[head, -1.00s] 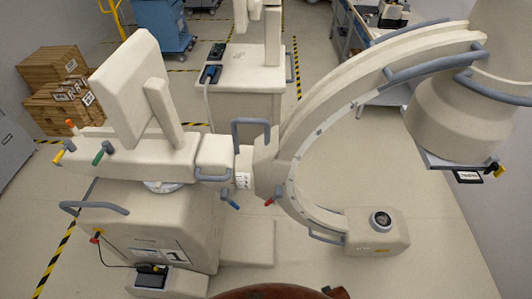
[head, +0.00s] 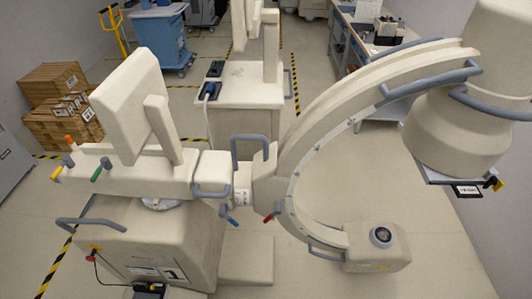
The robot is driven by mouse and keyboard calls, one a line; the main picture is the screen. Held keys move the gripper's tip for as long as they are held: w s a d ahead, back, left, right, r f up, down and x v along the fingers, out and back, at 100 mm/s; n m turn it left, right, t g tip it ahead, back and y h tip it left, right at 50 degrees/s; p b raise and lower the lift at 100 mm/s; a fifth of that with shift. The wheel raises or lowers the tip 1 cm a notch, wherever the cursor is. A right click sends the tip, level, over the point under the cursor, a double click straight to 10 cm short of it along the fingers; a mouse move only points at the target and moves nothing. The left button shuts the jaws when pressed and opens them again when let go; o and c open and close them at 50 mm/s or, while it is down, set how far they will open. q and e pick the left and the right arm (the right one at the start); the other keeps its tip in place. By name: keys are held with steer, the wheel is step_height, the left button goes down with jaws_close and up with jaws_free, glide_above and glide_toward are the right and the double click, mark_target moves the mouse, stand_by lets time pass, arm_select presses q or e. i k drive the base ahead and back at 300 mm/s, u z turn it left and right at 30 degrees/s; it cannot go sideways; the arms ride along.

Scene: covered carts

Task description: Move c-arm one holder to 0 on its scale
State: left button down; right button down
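The large cream C-arm (head: 318,134) fills the middle and right of the head view, its arc opening to the right. Its holder (head: 264,180) grips the arc at the left and joins the cart body (head: 150,240) through a short horizontal arm. A grey handle (head: 250,150) rises by the holder, and a blue lever (head: 229,217) and a red lever (head: 270,216) hang below. Small dark marks run along the arc's side; their figures are too small to read. Neither of my grippers is in view.
Brown boxes (head: 60,110) are stacked at the left. A second cream cart (head: 240,100) stands behind, with a blue cart (head: 160,38) and a workbench (head: 370,55) farther back. The floor at the lower right is clear.

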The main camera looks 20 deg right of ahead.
mark_target(255, 185)
steer(key=u, duration=1.75)
steer(key=i, duration=1.15)
steer(key=z, duration=2.8)
